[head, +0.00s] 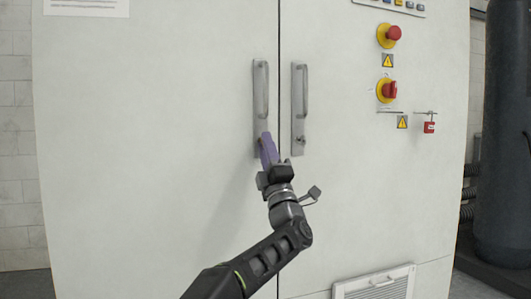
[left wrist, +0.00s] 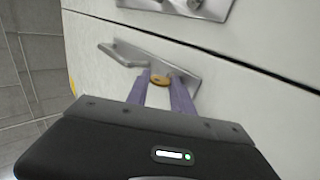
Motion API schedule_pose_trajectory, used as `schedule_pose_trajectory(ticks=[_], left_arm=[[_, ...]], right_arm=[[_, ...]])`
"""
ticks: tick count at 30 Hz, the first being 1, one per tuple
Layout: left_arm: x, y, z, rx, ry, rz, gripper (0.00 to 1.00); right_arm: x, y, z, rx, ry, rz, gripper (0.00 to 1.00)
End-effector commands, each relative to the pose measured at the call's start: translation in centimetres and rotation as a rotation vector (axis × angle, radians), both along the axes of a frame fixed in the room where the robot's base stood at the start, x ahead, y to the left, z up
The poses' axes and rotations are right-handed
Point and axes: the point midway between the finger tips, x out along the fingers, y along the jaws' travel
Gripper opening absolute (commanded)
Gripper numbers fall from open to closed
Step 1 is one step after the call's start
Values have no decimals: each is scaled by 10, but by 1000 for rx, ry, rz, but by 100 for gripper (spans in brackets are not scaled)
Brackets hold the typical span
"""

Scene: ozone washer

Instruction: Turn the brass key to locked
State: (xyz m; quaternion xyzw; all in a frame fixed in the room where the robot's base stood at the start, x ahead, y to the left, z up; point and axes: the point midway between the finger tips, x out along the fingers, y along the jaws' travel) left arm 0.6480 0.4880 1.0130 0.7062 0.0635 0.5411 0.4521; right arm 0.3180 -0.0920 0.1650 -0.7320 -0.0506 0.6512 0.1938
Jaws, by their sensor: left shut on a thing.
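The brass key (left wrist: 160,80) shows in the left wrist view as a small gold head at the lock of the left door handle plate. My left gripper (head: 268,146) reaches up to the lower end of the left handle (head: 260,90). Its purple fingers (left wrist: 168,96) are shut on the key from both sides. In the head view the fingers hide the key. I cannot tell the key's exact angle. My right gripper is in neither view.
The right handle (head: 299,100) stands close beside the left one, across the door seam. Red knobs on yellow discs (head: 388,36) and a red padlock (head: 429,127) are on the right door. A vent (head: 375,284) is low on the right.

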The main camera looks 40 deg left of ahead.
Motion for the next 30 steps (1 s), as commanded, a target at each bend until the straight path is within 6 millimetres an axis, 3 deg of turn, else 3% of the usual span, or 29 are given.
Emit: schedule_pose_trajectory(ticks=[14, 15, 18, 30], left_arm=[[0, 1, 0, -13, -17, 1, 0], [0, 1, 0, -13, -17, 1, 30], [0, 0, 0, -12, -18, 1, 37], [-2, -4, -4, -12, -17, -1, 37]], right_arm=[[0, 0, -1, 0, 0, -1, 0], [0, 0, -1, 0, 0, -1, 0], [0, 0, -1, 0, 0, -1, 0], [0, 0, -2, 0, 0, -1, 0]])
